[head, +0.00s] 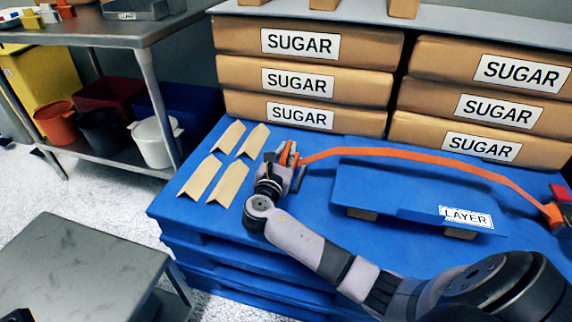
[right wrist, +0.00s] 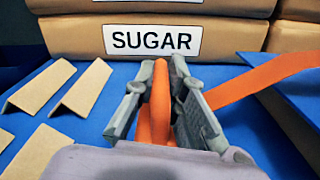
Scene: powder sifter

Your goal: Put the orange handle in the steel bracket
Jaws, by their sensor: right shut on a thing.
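My right gripper (head: 287,158) is over the left part of the blue pallet, in front of the sugar bags. In the right wrist view, its two grey fingers (right wrist: 165,95) are closed around the upright orange handle (right wrist: 160,105). The handle also shows as a small orange piece in the head view (head: 284,153), partly hidden by the fingers. I cannot make out the steel bracket for certain in either view. My left gripper is not in view.
An orange strap (head: 420,155) runs right from beside the gripper. Stacked sugar bags (head: 300,80) stand behind. Cardboard corner pieces (head: 202,178) lie left on the blue pallet (head: 170,205). A raised blue LAYER board (head: 400,195) is right. A grey table (head: 80,265) stands lower left.

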